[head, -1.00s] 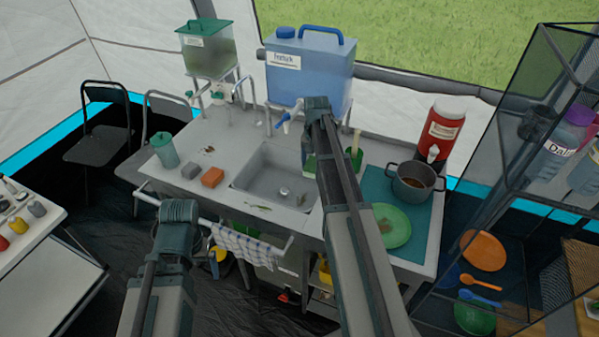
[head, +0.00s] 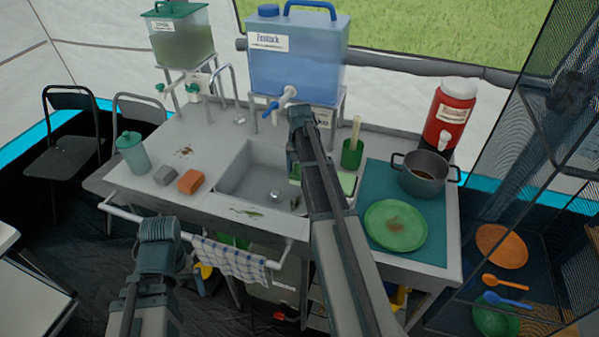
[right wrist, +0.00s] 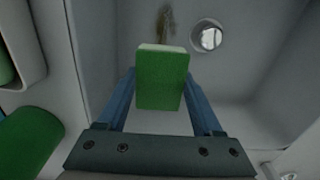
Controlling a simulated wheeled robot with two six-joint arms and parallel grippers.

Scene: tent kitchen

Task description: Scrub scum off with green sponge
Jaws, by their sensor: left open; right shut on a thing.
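A green sponge (right wrist: 162,80) with a pale edge is held between the fingers of my right gripper (right wrist: 160,100) in the right wrist view. In the head view my right gripper (head: 296,160) is over the right side of the sink (head: 232,180), and my arm hides much of the sponge. A brown-green scum smear (right wrist: 165,22) lies on the sink floor beside the round drain (right wrist: 207,37), just past the sponge; I cannot tell whether they touch. Other smears are on the counter's back left (head: 183,152) and front edge (head: 247,212). My left gripper (head: 158,228) is open and empty, in front of the counter.
A grey block (head: 165,175) and an orange block (head: 191,181) sit left of the sink. The blue water container's tap (head: 288,95) overhangs behind my right gripper.

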